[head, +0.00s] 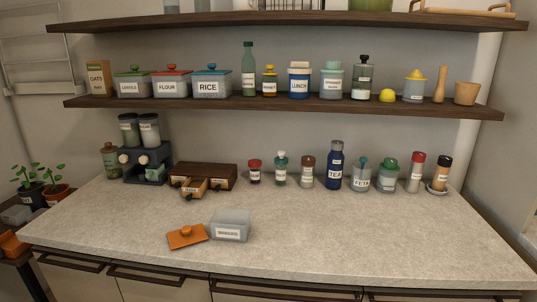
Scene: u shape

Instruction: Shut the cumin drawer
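A small dark wooden drawer box (212,170) stands at the back left of the counter. One little drawer (194,188) in its front sticks out toward me, with a pale label and a dark knob. Its label is too small to read surely, so I cannot tell if it is the cumin drawer. Other small drawers beside it sit further in. Neither of my grippers is in view.
A clear labelled container (230,225) and an orange lid (187,236) lie on the counter in front of the box. A dark rack (147,163) with jars stands left of it. Several bottles and jars line the back right. The front right counter (390,240) is clear.

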